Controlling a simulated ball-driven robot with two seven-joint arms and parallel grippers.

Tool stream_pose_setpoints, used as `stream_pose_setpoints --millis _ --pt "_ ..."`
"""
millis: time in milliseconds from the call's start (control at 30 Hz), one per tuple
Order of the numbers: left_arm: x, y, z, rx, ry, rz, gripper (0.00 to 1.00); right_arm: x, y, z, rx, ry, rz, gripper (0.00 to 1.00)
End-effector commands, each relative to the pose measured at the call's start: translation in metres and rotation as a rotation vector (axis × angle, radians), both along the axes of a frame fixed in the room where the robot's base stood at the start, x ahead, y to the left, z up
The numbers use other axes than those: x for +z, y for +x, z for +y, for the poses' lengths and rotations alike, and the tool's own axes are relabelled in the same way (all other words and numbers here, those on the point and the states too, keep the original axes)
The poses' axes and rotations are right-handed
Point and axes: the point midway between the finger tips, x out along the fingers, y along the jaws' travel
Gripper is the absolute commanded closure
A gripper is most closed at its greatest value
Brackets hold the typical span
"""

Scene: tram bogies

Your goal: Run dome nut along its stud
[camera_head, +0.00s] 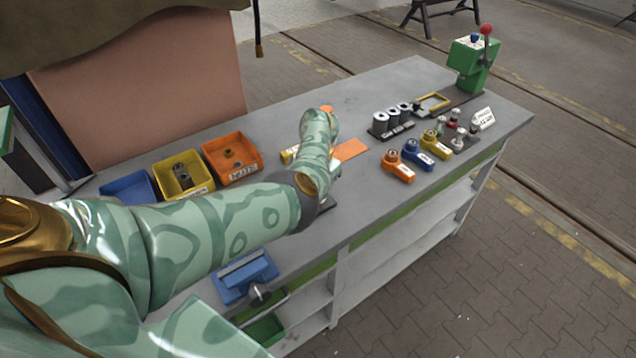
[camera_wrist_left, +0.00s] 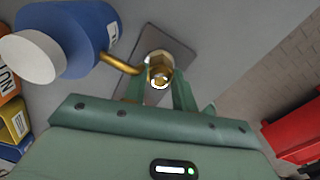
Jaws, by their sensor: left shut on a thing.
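A brass-coloured dome nut (camera_wrist_left: 159,61) shows in the left wrist view, above a dark square plate (camera_wrist_left: 181,50) on the grey bench. My left gripper (camera_wrist_left: 160,82) is shut on it, with one green finger on each side. The stud is hidden, so I cannot tell how far along it the nut sits. In the head view my forearm hides the nut and the fingertips. My right gripper is not in view.
Beside the nut are a bent brass pipe (camera_wrist_left: 120,63) and a blue cylinder with a white end (camera_wrist_left: 88,38). Blue (camera_head: 128,187), yellow (camera_head: 205,187) and orange (camera_head: 257,169) bins stand left on the bench. Coloured handled parts (camera_head: 398,170) and a green lever device (camera_head: 470,65) stand right.

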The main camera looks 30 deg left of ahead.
Motion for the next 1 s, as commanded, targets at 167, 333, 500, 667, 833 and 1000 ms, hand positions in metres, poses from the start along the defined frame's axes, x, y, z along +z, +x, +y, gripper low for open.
stream_pose_setpoints --millis 167,333,500,667,833,1000 --pt "0.007 0.003 0.003 -0.145 0.006 -0.010 0.96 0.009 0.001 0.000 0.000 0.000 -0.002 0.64" --pt "0.006 0.004 0.003 -0.257 0.007 -0.010 0.96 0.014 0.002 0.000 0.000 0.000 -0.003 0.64" --pt "0.006 0.003 0.003 -0.334 0.007 -0.009 0.96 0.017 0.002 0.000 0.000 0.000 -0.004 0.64" --pt "0.005 0.003 0.004 -0.376 0.008 -0.009 0.96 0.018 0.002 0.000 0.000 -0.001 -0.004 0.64" --pt "0.005 0.003 0.004 -0.395 0.008 -0.008 0.96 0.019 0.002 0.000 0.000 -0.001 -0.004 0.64" --pt "0.005 0.003 0.004 -0.397 0.009 -0.008 0.96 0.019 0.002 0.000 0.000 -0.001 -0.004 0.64"
